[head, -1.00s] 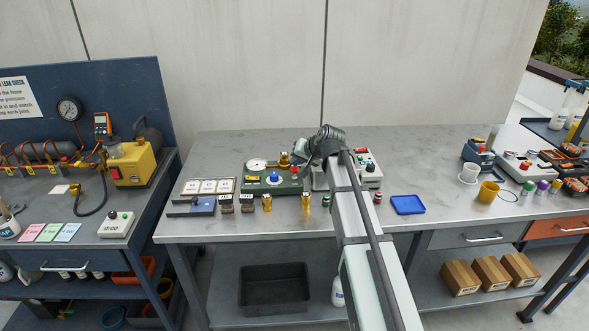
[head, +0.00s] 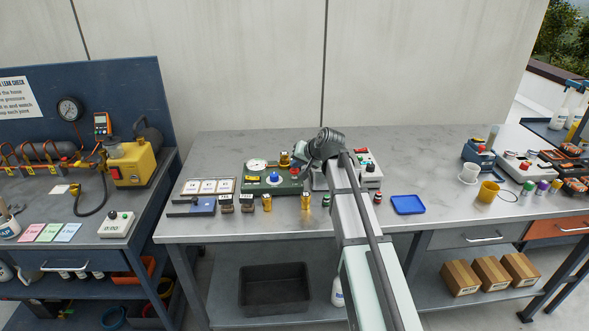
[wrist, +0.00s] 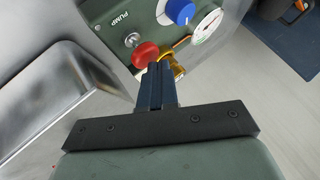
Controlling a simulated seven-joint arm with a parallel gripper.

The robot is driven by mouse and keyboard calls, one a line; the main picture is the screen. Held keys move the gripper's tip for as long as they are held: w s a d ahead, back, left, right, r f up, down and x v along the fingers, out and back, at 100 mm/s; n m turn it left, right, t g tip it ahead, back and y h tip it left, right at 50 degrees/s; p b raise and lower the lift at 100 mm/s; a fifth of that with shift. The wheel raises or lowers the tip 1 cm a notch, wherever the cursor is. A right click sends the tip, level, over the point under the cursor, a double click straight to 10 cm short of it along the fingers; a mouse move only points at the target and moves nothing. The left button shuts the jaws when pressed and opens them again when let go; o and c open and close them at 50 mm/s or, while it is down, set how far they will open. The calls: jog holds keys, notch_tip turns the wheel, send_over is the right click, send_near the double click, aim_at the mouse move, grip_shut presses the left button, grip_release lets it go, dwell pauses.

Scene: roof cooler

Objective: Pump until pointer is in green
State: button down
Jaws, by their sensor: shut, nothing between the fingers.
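The green pump unit (head: 256,187) stands on the middle bench. In the wrist view it carries a red button (wrist: 146,54) beside the word PUMP, a blue knob (wrist: 180,11) and a round white gauge (wrist: 207,26). The gauge also shows in the head view (head: 257,165), but its pointer and green zone are too small to read. My gripper (wrist: 160,66) is shut and empty, its fingertips close beside the red button. I cannot tell whether they touch it. A brass fitting (wrist: 175,66) is partly hidden behind the fingertips.
A grey box with buttons (head: 368,174) stands right of the pump unit, partly behind my arm. Brass fittings (head: 306,201) and dark blocks stand in front. A blue tray (head: 408,205) lies to the right, with clear bench around it.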

aim_at(297, 171)
jog(key=shift+f, duration=0.75)
dwell(0.8)
jog(key=shift+r, duration=1.65)
jog(key=shift+r, duration=2.5)
dwell(0.4)
notch_tip(297, 171, up, 4)
jog(key=shift+f, duration=0.1)
jog(key=shift+f, duration=0.1)
dwell(0.3)
